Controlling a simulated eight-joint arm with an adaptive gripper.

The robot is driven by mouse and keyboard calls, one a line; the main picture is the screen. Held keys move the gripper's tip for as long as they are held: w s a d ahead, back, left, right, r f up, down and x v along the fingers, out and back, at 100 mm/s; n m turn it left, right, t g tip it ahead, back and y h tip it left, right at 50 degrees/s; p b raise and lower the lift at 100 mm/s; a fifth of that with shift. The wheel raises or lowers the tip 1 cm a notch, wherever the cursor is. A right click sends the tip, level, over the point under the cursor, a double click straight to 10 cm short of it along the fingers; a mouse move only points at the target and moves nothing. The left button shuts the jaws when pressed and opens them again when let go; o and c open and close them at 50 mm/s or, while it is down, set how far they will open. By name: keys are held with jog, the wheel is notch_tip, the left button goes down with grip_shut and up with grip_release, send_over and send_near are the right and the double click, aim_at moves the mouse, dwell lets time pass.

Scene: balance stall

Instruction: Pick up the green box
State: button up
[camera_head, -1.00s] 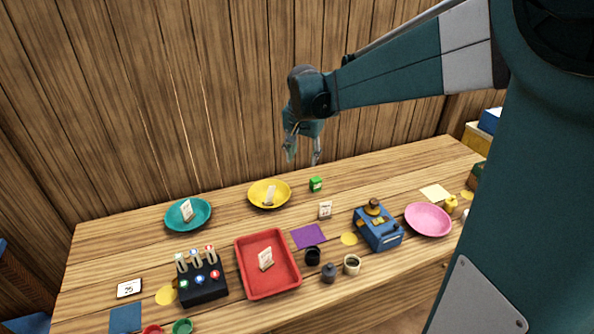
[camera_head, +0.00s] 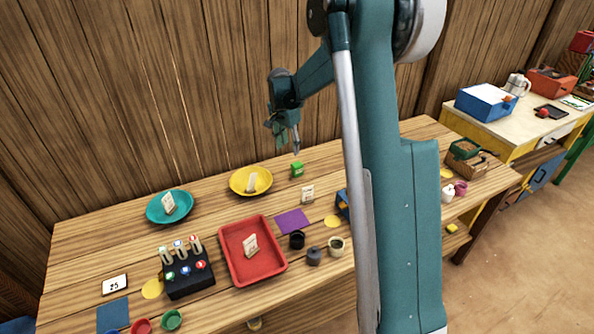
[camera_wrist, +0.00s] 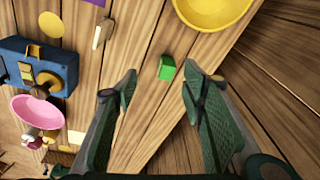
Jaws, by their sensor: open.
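The green box (camera_head: 297,169) is a small cube on the wooden table, just right of the yellow bowl (camera_head: 251,181). In the wrist view the green box (camera_wrist: 167,68) lies ahead of and between the spread fingers, apart from both. My gripper (camera_head: 288,146) hangs above the table, over and slightly left of the box in the head view. In the wrist view my gripper (camera_wrist: 160,85) is open with nothing between its fingers.
A small card (camera_head: 307,194) stands near the box. A purple square (camera_head: 292,221) and a red tray (camera_head: 232,262) lie nearer the front. A teal bowl (camera_head: 168,207) is to the left. A blue device (camera_wrist: 40,65) is partly hidden behind my arm in the head view.

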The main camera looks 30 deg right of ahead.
aim_at(296, 164)
jog(key=w+d+f+m, duration=0.1)
jog(key=w+f, duration=0.1)
jog(key=f, duration=0.1)
jog(key=w+d+f+m, duration=0.1)
jog(key=d+f, duration=0.1)
jog(key=f, duration=0.2)
jog(key=w+d+f+g, duration=0.1)
jog(key=w+d+f, duration=0.1)
jog(key=f, duration=0.2)
jog(key=shift+w+d+f+m, duration=0.2)
jog(key=shift+w+m, duration=0.1)
jog(key=shift+m, duration=0.1)
jog(key=shift+d+f, duration=0.2)
jog(key=shift+f, duration=1.05)
jog(key=shift+d+f+b, duration=0.15)
jog(key=shift+d+f, duration=0.05)
jog(key=shift+f, duration=1.1)
jog(key=shift+d+f+b, duration=0.15)
jog(key=shift+f, duration=1.1)
jog(key=c, duration=1)
